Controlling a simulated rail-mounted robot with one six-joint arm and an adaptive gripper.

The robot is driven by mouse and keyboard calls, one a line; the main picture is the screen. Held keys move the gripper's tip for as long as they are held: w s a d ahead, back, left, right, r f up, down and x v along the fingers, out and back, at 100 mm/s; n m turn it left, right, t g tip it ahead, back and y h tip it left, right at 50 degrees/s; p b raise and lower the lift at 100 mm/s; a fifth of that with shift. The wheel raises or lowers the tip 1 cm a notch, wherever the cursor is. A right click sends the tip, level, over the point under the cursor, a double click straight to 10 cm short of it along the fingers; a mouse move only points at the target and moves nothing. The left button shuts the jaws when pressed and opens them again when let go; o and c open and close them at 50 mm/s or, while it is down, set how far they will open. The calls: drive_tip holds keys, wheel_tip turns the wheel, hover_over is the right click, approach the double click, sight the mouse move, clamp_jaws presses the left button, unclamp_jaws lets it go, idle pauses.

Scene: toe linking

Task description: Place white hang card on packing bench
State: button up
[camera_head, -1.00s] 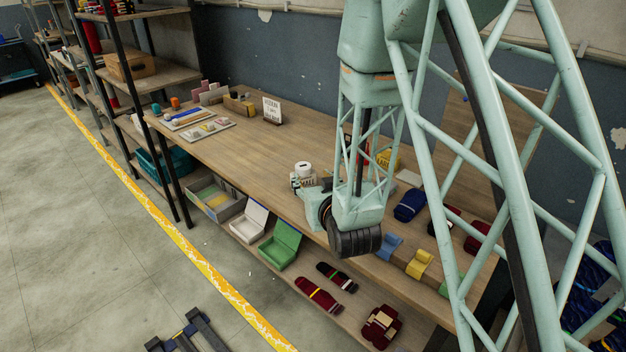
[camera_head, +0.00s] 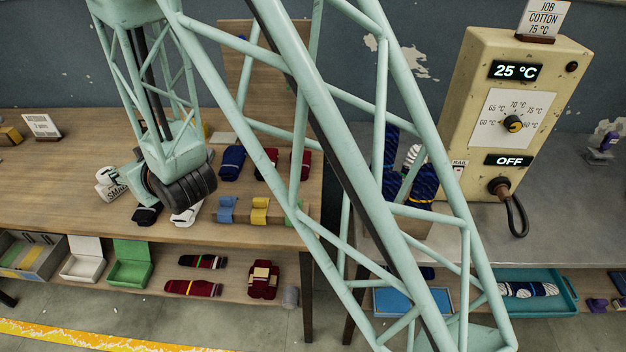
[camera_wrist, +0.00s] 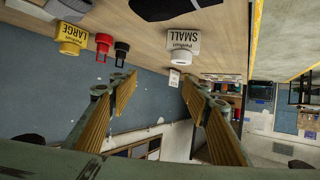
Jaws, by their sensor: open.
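My gripper (camera_wrist: 157,86) is open, with nothing between its two fingers in the wrist view. In the head view it is over the left wooden bench (camera_head: 55,180), which I take for the packing bench, close to a white pot labelled SMALL (camera_head: 106,190). That pot (camera_wrist: 180,55) appears upside down beyond the fingers in the wrist view. A flat white piece (camera_head: 222,138) lies towards the back of the bench; I cannot tell whether it is the hang card. A white item (camera_head: 187,214) lies at the front edge, partly under my wrist.
Blue and dark red folded socks (camera_head: 232,160) lie on the bench's right part, with blue and yellow holders (camera_head: 260,210) in front. A green open box (camera_head: 131,262) stands on the shelf below. A temperature control box (camera_head: 505,130) stands right. The bench's left part is mostly clear.

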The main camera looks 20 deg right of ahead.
drive_tip(key=s+d+r+m+g+h, duration=0.1)
drive_tip(key=s+d+r, duration=0.4)
drive_tip(key=d, duration=0.3)
drive_tip(key=s+d+r+m+g+h, duration=0.1)
drive_tip(key=s+d+r+h, duration=0.1)
drive_tip(key=s+d+r, duration=0.5)
drive_tip(key=s+d+r+m+g+h, duration=0.1)
drive_tip(key=s+d+r, duration=0.15)
drive_tip(key=d, duration=0.75)
drive_tip(key=s+d+r+m+g, duration=0.1)
drive_tip(key=s+d, duration=0.3)
drive_tip(key=s, duration=0.6)
drive_tip(key=s+d+r+g+h, duration=0.1)
drive_tip(key=s+d, duration=0.4)
drive_tip(key=s, duration=0.6)
drive_tip(key=s+d+r+m+g+h, duration=0.1)
drive_tip(key=s+d, duration=0.4)
drive_tip(key=s, duration=0.6)
wheel_tip(320, 180, up, 2)
drive_tip(key=shift+s+d+r+m+g, duration=0.15)
drive_tip(key=shift+s+m+g, duration=0.15)
drive_tip(key=shift+g, duration=0.6)
